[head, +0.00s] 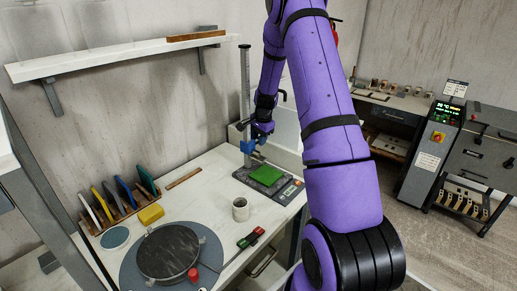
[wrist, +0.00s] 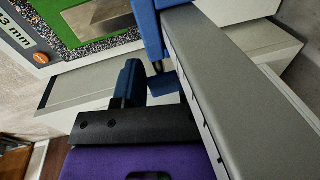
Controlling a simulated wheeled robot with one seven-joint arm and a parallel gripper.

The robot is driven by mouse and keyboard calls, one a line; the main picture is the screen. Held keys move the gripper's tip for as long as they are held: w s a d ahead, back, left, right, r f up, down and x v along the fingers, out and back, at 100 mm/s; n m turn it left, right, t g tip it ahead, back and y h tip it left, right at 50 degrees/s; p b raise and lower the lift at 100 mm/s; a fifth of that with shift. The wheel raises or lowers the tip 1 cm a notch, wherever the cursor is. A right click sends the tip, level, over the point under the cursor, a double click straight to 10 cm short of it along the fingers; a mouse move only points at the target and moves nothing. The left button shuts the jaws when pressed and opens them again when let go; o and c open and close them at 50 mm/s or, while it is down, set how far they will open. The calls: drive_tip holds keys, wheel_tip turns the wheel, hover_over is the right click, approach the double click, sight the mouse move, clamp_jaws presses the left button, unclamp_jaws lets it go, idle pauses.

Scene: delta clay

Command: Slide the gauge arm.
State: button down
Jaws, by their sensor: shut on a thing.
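The height gauge has an upright grey column (head: 245,98), which shows large and slanted in the wrist view (wrist: 245,85). Its blue sliding arm (head: 248,146) sits around the lower part of the column, a little above the base. The blue carriage also shows against the column in the wrist view (wrist: 150,28). My gripper (head: 262,131) is at the blue arm from the right and is shut on it. The exact contact is hidden by my dark wrist. A green pad (head: 266,175) lies on the speckled gauge base, with a display reading partly visible as "43 mm" in the wrist view.
A grey mug (head: 240,209), a round turntable (head: 168,252) and a yellow block (head: 151,214) stand on the white table. A rack of coloured boards (head: 120,200) is at the left. A wall shelf (head: 120,55) is above. A red-and-green item (head: 250,238) lies near the front edge.

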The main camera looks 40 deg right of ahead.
wheel_tip(320, 180, up, 21)
idle(0.4)
drive_tip(key=c, duration=0.8)
unclamp_jaws()
drive_tip(key=r, duration=0.3)
drive_tip(key=s+r, duration=0.1)
drive_tip(key=r, duration=0.3)
drive_tip(key=s+r, duration=0.1)
drive_tip(key=r, duration=0.2)
drive_tip(key=shift+s+d+r, duration=0.1)
drive_tip(key=shift+d+r, duration=0.05)
drive_tip(key=shift+r, duration=0.15)
drive_tip(key=shift+c, duration=0.3)
